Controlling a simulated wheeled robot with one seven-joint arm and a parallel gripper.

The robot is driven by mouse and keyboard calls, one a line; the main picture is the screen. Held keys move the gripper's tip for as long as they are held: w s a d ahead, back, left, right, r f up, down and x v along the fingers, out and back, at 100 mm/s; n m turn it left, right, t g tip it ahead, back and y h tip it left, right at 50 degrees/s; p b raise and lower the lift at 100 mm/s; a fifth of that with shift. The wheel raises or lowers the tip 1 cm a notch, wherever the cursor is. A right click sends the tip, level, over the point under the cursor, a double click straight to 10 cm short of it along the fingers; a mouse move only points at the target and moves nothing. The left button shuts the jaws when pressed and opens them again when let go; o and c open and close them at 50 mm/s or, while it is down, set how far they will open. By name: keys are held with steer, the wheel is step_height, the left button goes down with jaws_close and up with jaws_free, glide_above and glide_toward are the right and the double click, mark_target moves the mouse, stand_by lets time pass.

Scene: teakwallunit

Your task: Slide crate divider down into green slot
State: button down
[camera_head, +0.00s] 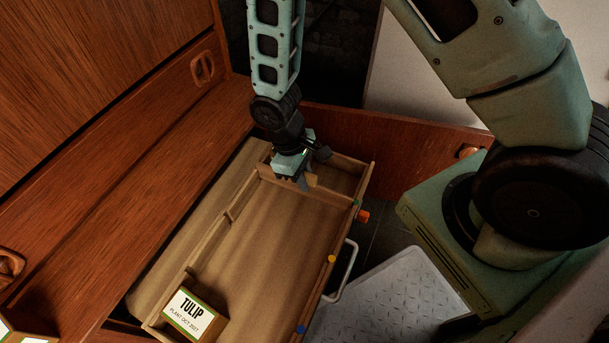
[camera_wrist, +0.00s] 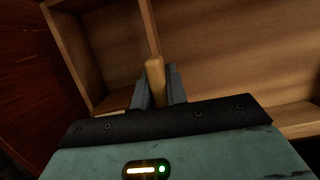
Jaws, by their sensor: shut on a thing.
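The wooden crate (camera_head: 268,272) lies in an open drawer, its long right rim carrying a green mark (camera_head: 357,202), a yellow mark (camera_head: 332,258) and a blue mark (camera_head: 300,329). The crate divider (camera_head: 335,197) spans the crate's far part, with its right end beside the green mark. How deep it sits in the slot I cannot tell. My gripper (camera_head: 305,182) is shut on the divider's tan tab; in the wrist view, my gripper (camera_wrist: 159,92) has the tab (camera_wrist: 155,78) between its fingers, and the divider's thin edge (camera_wrist: 150,28) runs away from it.
A box labelled TULIP (camera_head: 193,313) stands at the crate's near left. A small orange-red thing (camera_head: 363,216) is outside the right rim near the green mark. A pale handle (camera_head: 344,272) sticks out to the right. Wooden cabinet fronts (camera_head: 130,160) rise at left.

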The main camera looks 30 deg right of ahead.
steer(key=shift+f+b, duration=0.55)
steer(key=shift+f, duration=0.4)
steer(key=c, duration=1.3)
jaws_free()
steer(key=shift+r, duration=0.1)
steer(key=p+v, duration=0.6)
steer(key=v, duration=1.1)
steer(key=shift+a+r, duration=0.1)
steer(key=shift+r, duration=0.05)
steer(key=s+a+r+t+y, duration=0.2)
steer(key=s+a+r+t, duration=0.15)
steer(key=s+r, duration=1.25)
steer(key=shift+g, duration=0.45)
steer(key=r+p, duration=0.8)
steer(key=p, duration=0.1)
steer(key=r+p, duration=1.8)
steer(key=shift+s+a, duration=0.15)
steer(key=shift+s, duration=0.15)
